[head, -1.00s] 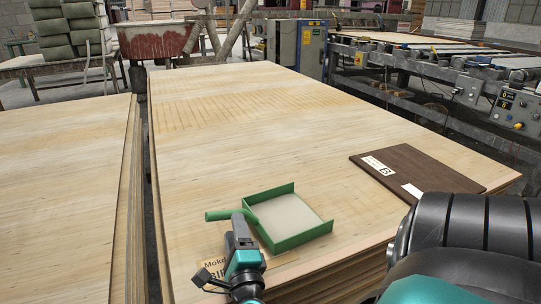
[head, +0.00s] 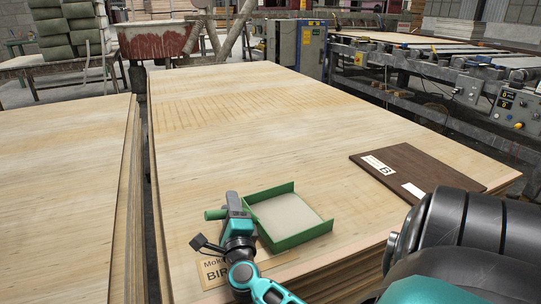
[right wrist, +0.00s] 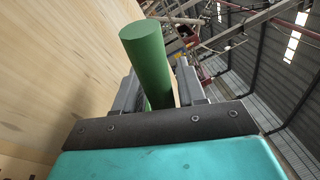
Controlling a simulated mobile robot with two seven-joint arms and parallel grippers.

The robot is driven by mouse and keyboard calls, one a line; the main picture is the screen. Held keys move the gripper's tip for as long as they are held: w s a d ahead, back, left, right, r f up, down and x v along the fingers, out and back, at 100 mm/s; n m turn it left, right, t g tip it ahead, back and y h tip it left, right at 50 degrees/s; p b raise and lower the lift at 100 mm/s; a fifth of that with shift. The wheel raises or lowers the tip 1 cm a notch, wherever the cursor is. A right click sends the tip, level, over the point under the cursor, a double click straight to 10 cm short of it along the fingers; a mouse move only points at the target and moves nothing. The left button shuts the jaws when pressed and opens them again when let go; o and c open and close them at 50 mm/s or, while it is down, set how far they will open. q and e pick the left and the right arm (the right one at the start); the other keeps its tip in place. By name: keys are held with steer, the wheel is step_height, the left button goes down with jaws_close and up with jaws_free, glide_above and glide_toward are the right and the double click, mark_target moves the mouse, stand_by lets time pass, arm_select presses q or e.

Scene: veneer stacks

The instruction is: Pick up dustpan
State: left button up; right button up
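A green dustpan (head: 287,240) with a pale inner floor lies on the near part of the middle veneer stack (head: 290,120). Its handle (head: 214,214) points left. My right gripper (head: 235,202) is at the handle, just left of the pan, and hides part of it. In the right wrist view the green handle (right wrist: 148,60) stands between my two grey fingers, one on each side. The fingers are apart, very close to the handle; a firm grip is not evident. My left gripper is not in view.
A cardboard sign (head: 214,270) lies at the stack's near edge, beneath my right arm. A dark brown board (head: 420,168) with white labels lies on the right. Another veneer stack (head: 60,190) stands left across a narrow gap. The stack's far part is bare.

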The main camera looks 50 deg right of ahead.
jaws_close()
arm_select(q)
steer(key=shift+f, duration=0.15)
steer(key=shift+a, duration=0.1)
arm_select(e)
steer(key=shift+r, duration=0.1)
